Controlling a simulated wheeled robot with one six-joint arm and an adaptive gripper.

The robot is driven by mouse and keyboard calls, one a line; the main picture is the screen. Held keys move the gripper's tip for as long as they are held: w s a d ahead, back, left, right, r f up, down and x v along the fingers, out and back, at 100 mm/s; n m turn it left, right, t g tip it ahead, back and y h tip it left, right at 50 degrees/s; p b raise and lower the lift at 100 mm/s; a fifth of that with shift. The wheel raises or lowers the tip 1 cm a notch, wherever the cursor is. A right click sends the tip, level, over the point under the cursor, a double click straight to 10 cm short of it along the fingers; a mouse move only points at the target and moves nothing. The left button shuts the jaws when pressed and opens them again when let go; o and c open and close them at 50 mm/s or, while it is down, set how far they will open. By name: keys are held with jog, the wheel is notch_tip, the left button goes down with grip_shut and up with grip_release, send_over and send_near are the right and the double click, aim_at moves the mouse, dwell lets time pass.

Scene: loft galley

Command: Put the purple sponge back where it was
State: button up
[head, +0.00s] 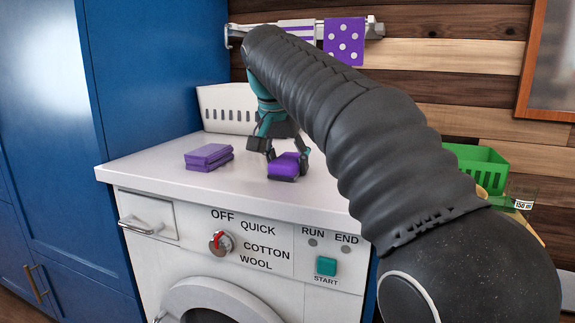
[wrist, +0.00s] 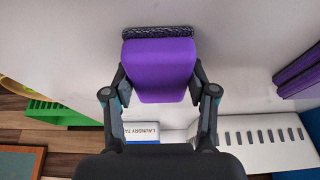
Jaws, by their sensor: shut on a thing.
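The purple sponge (head: 284,168) has a dark scouring layer along one side. It is between the fingers of my gripper (head: 287,157), at or just above the white washing machine top (head: 235,186); I cannot tell whether it touches. In the wrist view the sponge (wrist: 160,68) fills the gap between both fingers of my gripper (wrist: 158,82), which is shut on it. The dark layer shows at its far edge.
Folded purple cloths (head: 208,157) lie left of the sponge. A white slotted basket (head: 225,108) stands behind, with a laundry tablet box (wrist: 142,132) beside it. A green basket (head: 478,165) is at right. Towels (head: 343,40) hang on a wall rail. The front top is clear.

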jog(key=shift+f, duration=0.15)
jog(key=o, duration=1)
jog(key=p+v, duration=0.1)
jog(key=v, duration=1.1)
jog(key=shift+w, duration=0.1)
